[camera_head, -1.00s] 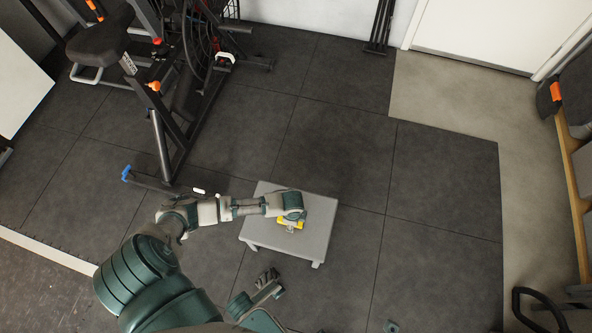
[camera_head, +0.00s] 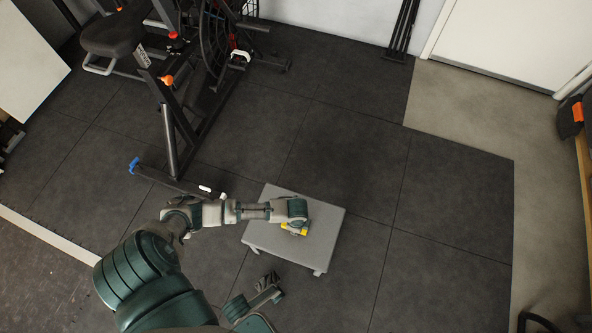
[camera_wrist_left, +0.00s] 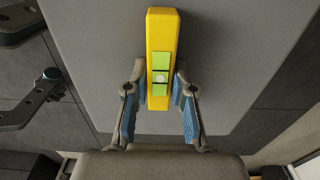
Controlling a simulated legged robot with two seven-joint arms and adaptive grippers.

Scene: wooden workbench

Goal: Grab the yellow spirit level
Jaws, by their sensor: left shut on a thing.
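The yellow spirit level (camera_wrist_left: 162,35), with green inserts along its middle, lies over the grey low table (camera_head: 265,232). My left gripper (camera_wrist_left: 160,78) has its fingers on both sides of the level and is shut on it. In the head view, the left gripper's wrist covers most of the level, and only a yellow piece (camera_head: 292,229) shows. I cannot tell whether the level still touches the table. My right gripper (camera_head: 275,287) is below the table's front side, empty, with its fingers apart; they also show at the left wrist view's left edge.
Black exercise equipment (camera_head: 180,120) stands at the upper left. Dark floor tiles (camera_head: 350,150) lie clear behind and to the right of the table. A white door (camera_head: 510,40) is at the upper right.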

